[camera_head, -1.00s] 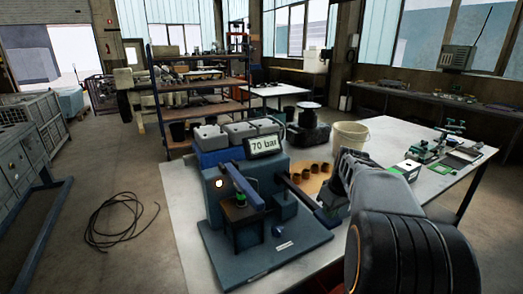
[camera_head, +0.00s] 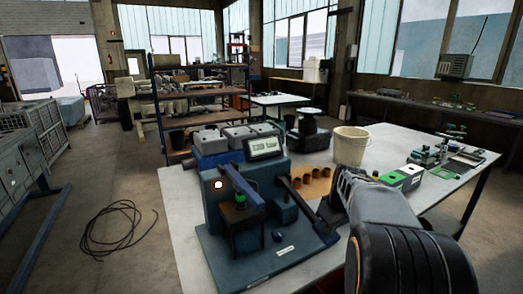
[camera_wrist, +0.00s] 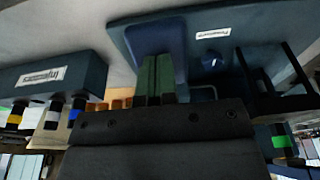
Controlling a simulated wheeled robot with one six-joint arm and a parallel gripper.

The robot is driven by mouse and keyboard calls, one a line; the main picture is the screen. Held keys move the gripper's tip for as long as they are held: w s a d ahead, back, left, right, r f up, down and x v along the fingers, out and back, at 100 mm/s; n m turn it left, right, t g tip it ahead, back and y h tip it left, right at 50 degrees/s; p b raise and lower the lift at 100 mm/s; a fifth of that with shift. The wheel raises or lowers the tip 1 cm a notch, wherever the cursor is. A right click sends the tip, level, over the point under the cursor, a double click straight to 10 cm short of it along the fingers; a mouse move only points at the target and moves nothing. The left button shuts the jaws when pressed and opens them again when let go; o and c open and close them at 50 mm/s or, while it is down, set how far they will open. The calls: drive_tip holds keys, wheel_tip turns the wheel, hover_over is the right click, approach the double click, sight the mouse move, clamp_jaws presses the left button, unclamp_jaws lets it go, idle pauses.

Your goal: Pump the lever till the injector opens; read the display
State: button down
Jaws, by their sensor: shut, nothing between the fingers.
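The blue injector tester (camera_head: 285,255) stands on the near left part of the white table. Its display (camera_head: 264,147) on top shows a blurred figure followed by "bar"; I cannot read it surely. An injector with a green band (camera_head: 240,197) stands upright in the tester's holder. The dark pump lever (camera_head: 297,202) slopes down to the right, to a blue end (camera_head: 325,236). In the wrist view my gripper (camera_wrist: 160,80) has its green fingers shut, with nothing between them, over the lever's blue end (camera_wrist: 155,38). Contact cannot be told. My arm partly hides this spot in the head view.
A box labelled "Injectors" (camera_wrist: 50,80) is close by in the wrist view. A bucket (camera_head: 351,145) and a wooden block with several dark holes (camera_head: 312,184) stand behind the lever. Small boxes and fixtures (camera_head: 432,152) lie at right. A cable coil (camera_head: 118,222) lies on the floor.

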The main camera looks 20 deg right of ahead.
wheel_tip(320, 180, up, 9)
drive_tip(key=p, duration=0.6)
drive_tip(key=shift+s, duration=0.4)
drive_tip(key=shift+d+f, duration=0.1)
drive_tip(key=shift+f, duration=0.15)
drive_tip(key=shift+w+f+b, duration=0.15)
drive_tip(key=shift+f+b, duration=1.45)
drive_tip(key=shift+f, duration=0.65)
drive_tip(key=shift+w+f+b, duration=0.15)
drive_tip(key=shift+f+b, duration=1.4)
drive_tip(key=shift+f, duration=0.7)
wheel_tip(320, 180, up, 9)
drive_tip(key=p, duration=0.7)
drive_tip(key=shift+r, duration=0.15)
wheel_tip(320, 180, up, 4)
drive_tip(key=p, duration=0.3)
